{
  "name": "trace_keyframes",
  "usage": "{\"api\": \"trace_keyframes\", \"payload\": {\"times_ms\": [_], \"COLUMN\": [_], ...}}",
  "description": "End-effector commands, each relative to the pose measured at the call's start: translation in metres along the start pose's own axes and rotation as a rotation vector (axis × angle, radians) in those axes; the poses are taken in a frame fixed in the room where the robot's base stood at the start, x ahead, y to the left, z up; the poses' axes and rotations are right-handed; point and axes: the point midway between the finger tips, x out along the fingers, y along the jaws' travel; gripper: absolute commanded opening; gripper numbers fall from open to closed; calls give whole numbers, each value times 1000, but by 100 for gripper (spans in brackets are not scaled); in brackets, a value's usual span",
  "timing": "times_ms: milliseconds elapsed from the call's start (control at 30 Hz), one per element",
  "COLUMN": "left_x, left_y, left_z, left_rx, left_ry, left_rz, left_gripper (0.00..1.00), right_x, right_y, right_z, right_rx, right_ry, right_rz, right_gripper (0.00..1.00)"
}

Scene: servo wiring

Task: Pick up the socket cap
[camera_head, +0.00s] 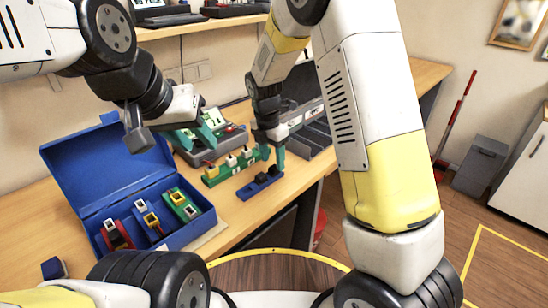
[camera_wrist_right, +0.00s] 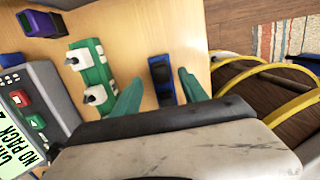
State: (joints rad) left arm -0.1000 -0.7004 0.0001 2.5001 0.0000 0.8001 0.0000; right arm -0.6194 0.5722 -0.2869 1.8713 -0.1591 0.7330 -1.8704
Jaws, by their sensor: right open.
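A small blue base (camera_head: 250,191) with dark pieces on it lies on the table in the head view. The dark piece on it (camera_head: 273,171) looks like the socket cap, but I cannot tell for sure. The blue base (camera_wrist_right: 165,92) also shows in the right wrist view, between the fingers. My right gripper (camera_head: 271,155) is open above it, one green finger on each side, with nothing held. My left gripper (camera_head: 211,128) is at the back left, near the grey device, its green fingers apart and empty.
A green strip with connectors (camera_head: 211,179) lies beside the blue base, and shows in the wrist view (camera_wrist_right: 91,75). An open blue case (camera_head: 83,193) with several colored connectors stands at left. A grey device (camera_head: 234,143) and a grey tray (camera_head: 316,138) stand behind. The table's front edge is close.

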Motion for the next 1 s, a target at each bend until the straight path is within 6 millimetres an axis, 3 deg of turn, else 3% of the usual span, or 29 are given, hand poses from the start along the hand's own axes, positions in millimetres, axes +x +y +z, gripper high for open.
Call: {"api": "trace_keyframes", "payload": {"times_ms": [200, 467, 733, 1000], "left_x": [0, 0, 0, 0], "left_y": [0, 0, 0, 0], "left_z": [0, 0, 0, 0], "left_rx": [0, 0, 0, 0], "left_ry": [0, 0, 0, 0], "left_rz": [0, 0, 0, 0], "left_gripper": [36, 36, 36, 36], "right_x": [28, 30, 30, 29], "right_y": [-1, -1, -1, -1], "right_z": [0, 0, 0, 0], "right_rx": [1, 2, 2, 2], "right_ry": [0, 0, 0, 0], "right_rz": [-2, 1, 0, 1], "right_gripper": [51, 51, 0, 0]}}
